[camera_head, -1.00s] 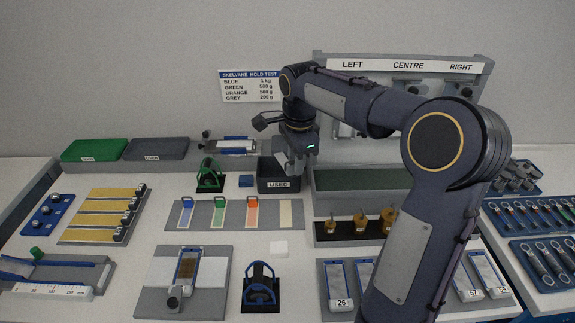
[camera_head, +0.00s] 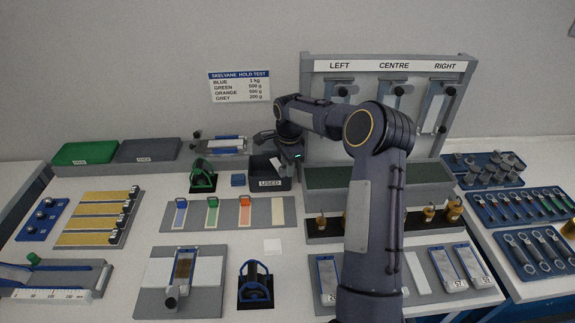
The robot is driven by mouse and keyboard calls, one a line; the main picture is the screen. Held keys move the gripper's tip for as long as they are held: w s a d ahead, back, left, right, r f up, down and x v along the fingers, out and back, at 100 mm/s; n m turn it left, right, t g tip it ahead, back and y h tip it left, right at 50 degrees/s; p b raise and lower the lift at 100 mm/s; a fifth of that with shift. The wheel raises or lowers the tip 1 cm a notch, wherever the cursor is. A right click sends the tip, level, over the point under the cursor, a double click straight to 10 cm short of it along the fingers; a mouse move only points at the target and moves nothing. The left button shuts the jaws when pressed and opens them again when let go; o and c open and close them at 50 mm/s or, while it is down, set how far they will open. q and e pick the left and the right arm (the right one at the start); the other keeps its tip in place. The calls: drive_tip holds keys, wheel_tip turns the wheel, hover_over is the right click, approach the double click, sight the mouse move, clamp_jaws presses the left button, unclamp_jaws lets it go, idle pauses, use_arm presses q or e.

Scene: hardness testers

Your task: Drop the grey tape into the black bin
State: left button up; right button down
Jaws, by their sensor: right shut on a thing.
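The black bin (camera_head: 259,166), labelled USED, stands near the back of the bench, left of the long green-topped tray. My right gripper (camera_head: 283,161) is at the bin's right side, low over its opening, and partly hidden behind the arm's own wrist. It is shut on a small pale grey piece (camera_head: 275,161), which seems to be the grey tape; its lower end is over or in the bin, and I cannot tell which. My left gripper is not in view.
A board (camera_head: 261,213) with blue, green, orange and pale strips lies in front of the bin. The rack (camera_head: 388,65) labelled LEFT, CENTRE, RIGHT stands behind.

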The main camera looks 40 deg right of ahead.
drive_tip(key=shift+f, duration=0.1)
drive_tip(key=shift+f+b, duration=0.45)
drive_tip(key=shift+f, duration=0.1)
drive_tip(key=c, duration=1.2)
unclamp_jaws()
drive_tip(key=shift+c, duration=0.2)
drive_tip(key=shift+r, duration=0.1)
